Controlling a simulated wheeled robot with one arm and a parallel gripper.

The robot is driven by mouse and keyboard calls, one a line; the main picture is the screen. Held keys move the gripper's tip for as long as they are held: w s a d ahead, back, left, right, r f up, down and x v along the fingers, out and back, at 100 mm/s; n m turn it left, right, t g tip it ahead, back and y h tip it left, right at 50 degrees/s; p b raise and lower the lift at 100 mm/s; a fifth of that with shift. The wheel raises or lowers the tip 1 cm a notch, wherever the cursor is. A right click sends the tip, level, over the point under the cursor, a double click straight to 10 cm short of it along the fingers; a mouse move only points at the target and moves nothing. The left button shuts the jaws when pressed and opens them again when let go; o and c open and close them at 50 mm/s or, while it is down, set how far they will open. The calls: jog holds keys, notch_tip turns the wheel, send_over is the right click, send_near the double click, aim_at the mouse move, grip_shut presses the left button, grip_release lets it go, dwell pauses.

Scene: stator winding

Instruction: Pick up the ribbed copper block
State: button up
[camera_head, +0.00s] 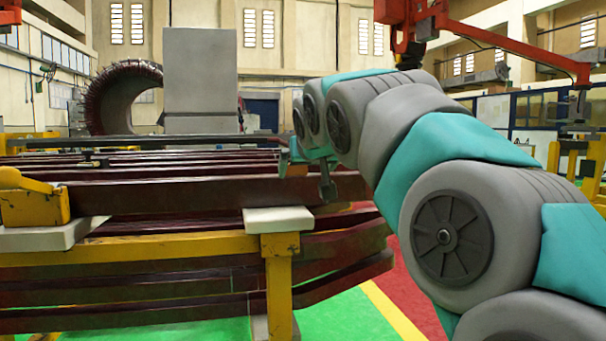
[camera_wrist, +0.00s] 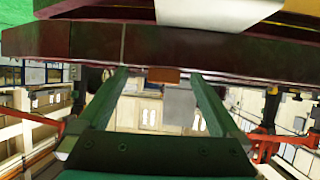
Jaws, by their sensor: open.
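My gripper (camera_head: 305,176) is in the middle of the head view, by the right end of the stacked dark red bars. In the wrist view my gripper (camera_wrist: 158,74) shows two green fingers spread apart with nothing gripped. A small copper-brown block (camera_wrist: 163,75) shows between the fingertips, against the lower edge of a dark red bar. It may be the ribbed copper block; its ribs are too small to make out. I cannot pick it out in the head view, where my gripper and the bars may hide it.
Long dark red bars (camera_head: 180,193) lie stacked on a yellow frame (camera_head: 281,290) with pale pads (camera_head: 278,219). A yellow clamp (camera_head: 33,200) stands at the left. A round dark stator (camera_head: 105,95) and a grey box (camera_head: 200,75) are behind.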

aim_at(295, 169)
jog(key=shift+t, duration=0.4)
jog(key=shift+w+a, duration=0.45)
jog(key=shift+w, duration=1)
jog(key=shift+w+a, duration=0.5)
jog(key=shift+w, duration=0.95)
jog(key=shift+w+a, duration=0.45)
jog(key=shift+w, duration=1)
grip_shut()
